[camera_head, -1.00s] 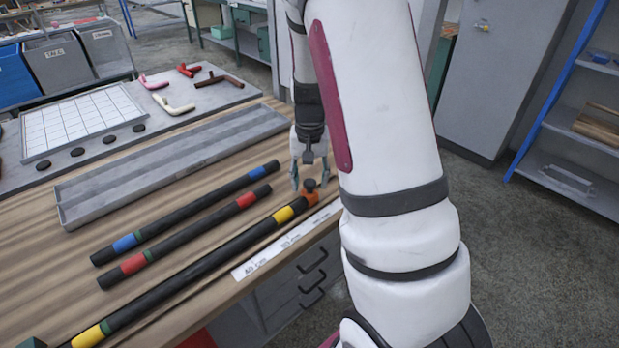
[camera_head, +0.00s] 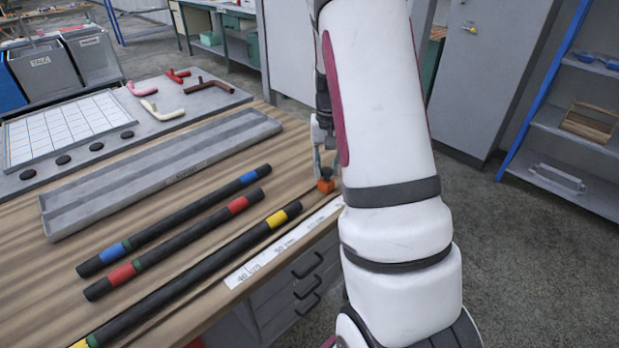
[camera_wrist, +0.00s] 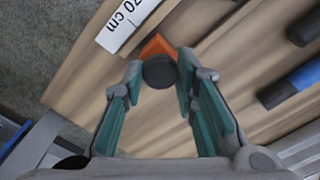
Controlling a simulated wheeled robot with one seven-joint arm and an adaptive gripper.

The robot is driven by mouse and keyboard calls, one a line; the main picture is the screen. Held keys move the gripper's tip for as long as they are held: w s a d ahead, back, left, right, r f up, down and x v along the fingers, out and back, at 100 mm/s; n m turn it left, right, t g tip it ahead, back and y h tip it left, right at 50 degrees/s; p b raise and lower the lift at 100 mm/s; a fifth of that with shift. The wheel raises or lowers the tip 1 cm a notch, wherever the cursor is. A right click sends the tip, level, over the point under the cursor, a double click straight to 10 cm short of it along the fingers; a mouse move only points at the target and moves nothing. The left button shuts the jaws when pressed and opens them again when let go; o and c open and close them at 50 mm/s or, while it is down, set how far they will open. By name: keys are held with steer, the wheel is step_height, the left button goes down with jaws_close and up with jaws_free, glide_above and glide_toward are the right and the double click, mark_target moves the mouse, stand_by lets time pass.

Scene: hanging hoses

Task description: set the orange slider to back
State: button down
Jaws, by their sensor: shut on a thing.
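The orange slider (camera_head: 325,187) sits near the right end of the bench, beyond the end of the yellow-banded black hose (camera_head: 240,242), with a bare gap between them. In the wrist view the slider (camera_wrist: 157,45) shows as an orange block behind its round black knob (camera_wrist: 160,73). My gripper (camera_wrist: 159,74) is shut on the knob, one finger on each side. In the head view my gripper (camera_head: 323,165) is at the slider, partly hidden by my arm.

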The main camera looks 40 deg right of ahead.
steer(key=shift+w+d, duration=0.1)
steer(key=shift+d, duration=0.9)
steer(key=c, duration=1.2)
jaws_free()
steer(key=shift+d, duration=0.1)
steer(key=shift+c, duration=0.2)
steer(key=shift+r, duration=0.15)
step_height(320, 180, up, 12)
